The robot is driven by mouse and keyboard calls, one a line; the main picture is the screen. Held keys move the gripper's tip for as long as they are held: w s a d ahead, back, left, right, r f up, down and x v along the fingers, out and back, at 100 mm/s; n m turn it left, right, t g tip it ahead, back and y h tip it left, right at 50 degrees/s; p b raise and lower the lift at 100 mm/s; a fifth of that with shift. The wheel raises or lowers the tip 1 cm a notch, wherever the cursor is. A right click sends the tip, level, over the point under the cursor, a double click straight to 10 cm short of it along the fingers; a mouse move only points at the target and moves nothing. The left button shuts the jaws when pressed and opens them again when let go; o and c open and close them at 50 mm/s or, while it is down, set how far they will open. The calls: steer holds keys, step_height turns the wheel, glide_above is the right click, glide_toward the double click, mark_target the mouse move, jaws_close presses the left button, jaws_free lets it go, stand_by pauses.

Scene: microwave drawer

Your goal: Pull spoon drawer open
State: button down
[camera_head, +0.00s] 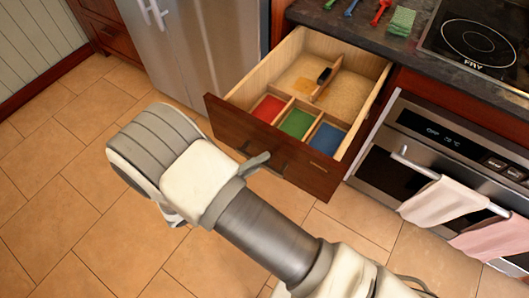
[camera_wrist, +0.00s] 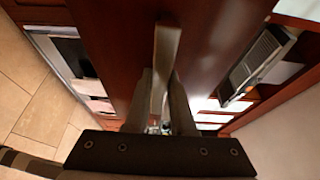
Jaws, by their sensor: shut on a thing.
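The spoon drawer (camera_head: 310,172) stands pulled well out of the counter in the head view, its inside exposed. Red, green and blue compartments lie at its front, and a dark brush-like item (camera_head: 324,76) lies farther back. In the wrist view the reddish-brown drawer front (camera_wrist: 215,45) fills the middle, with the bar handle (camera_wrist: 165,55) standing out from it. My gripper (camera_wrist: 162,112) is shut on this handle, one finger on each side. In the head view my arm hides most of the gripper and part of the handle.
The dark counter (camera_head: 405,55) above holds small utensils, a green sponge (camera_head: 401,21) and a cooktop (camera_head: 478,40). An oven (camera_head: 440,135) with towels on its handle is to the right. A steel fridge (camera_head: 210,50) stands at the left. The tiled floor (camera_head: 60,195) is clear.

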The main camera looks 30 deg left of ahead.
steer(key=shift+s+a, duration=0.15)
steer(key=shift+s, duration=1.15)
steer(key=c, duration=0.8)
jaws_free()
steer(key=shift+o, duration=0.2)
steer(key=v, duration=1.7)
steer(key=shift+s, duration=0.25)
